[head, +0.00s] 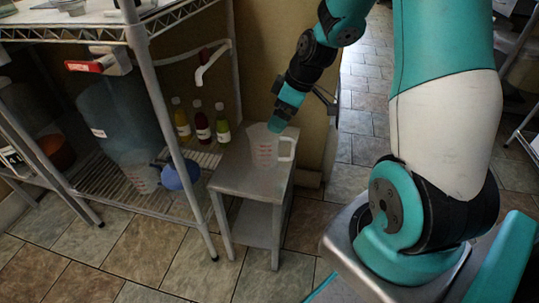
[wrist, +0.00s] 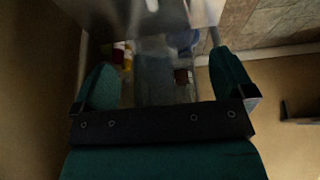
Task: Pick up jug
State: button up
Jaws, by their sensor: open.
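A clear measuring jug (head: 265,148) with red markings stands upright on a small metal side table (head: 244,180), its handle to the right. My gripper (head: 284,113) is at the jug's upper right side in the head view, pointing down. I cannot tell whether it touches the jug. In the wrist view my gripper (wrist: 163,60) has its two teal fingers wide apart. That view is dark, and I cannot make out the jug's outline between them.
A wire rack (head: 160,110) stands left of the table. It holds several bottles (head: 202,122), a large blue-grey bucket (head: 115,115), a blue round object (head: 182,175) and another marked clear vessel (head: 143,179). A wall (head: 262,70) is behind. Tiled floor is free in front.

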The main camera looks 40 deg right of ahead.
aim_at(267, 139)
jog(key=b+x, duration=0.3)
jog(key=x, duration=0.7)
jog(key=shift+w+d+f, duration=0.1)
jog(key=shift+f, duration=0.15)
jog(key=shift+r, duration=0.1)
jog(key=c, duration=0.7)
notch_tip(267, 139, up, 20)
jog(key=p, duration=0.6)
